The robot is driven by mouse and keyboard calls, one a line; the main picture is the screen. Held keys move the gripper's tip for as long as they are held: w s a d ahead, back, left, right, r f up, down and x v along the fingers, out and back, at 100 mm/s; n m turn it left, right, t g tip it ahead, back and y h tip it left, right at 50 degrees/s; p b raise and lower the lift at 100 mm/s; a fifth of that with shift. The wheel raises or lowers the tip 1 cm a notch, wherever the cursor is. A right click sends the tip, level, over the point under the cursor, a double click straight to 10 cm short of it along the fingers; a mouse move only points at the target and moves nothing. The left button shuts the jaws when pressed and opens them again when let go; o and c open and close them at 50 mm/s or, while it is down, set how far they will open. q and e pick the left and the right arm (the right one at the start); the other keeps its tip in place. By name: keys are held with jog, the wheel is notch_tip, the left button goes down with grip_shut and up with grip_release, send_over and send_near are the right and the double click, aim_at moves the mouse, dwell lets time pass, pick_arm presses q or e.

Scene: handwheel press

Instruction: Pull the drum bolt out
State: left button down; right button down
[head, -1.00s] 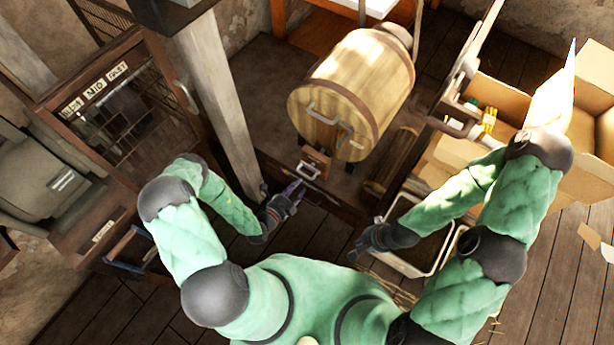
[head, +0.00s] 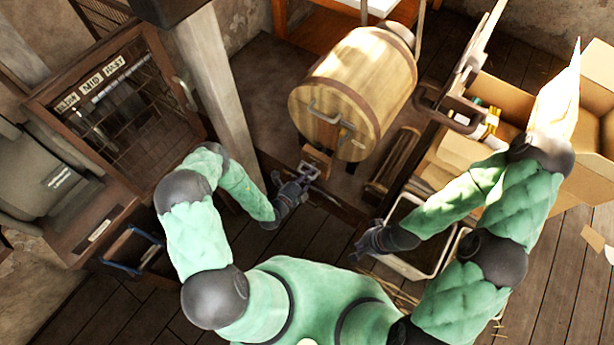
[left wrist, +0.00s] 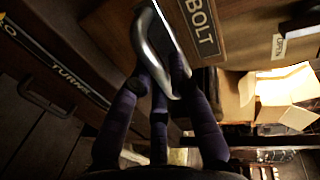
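The drum (head: 352,85) is a wooden barrel with dark bands, lying tilted at the back centre. Below its front end sits a small wooden block with the metal bolt handle (head: 308,170). In the left wrist view this handle (left wrist: 152,40) is a bright metal loop beside a plate (left wrist: 205,38) marked BOLT. My left gripper (head: 300,186) is at the handle. Its purple fingers (left wrist: 160,80) are apart, with the loop's lower end among their tips; firm contact cannot be made out. My right gripper (head: 362,243) hangs empty beside a bin, fingers apparently spread.
A caged cabinet (head: 120,95) stands at left, beside a wooden post (head: 228,110). A light-rimmed bin (head: 418,268) stands below my right forearm. Cardboard boxes (head: 480,90) stand at right. A label marked OPEN (left wrist: 279,46) shows beyond the BOLT plate.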

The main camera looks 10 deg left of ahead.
pick_arm(q)
jog(key=s, duration=0.2)
jog(key=s+a, duration=0.1)
jog(key=s, duration=0.1)
jog(key=shift+a+f+p, duration=0.1)
jog(key=shift+a+p, duration=0.1)
jog(key=shift+p, duration=0.15)
jog(key=c, duration=1.2)
grip_release()
jog(key=shift+s, duration=0.1)
jog(key=shift+o, duration=0.2)
jog(key=shift+a, duration=0.1)
jog(key=v, duration=1.2)
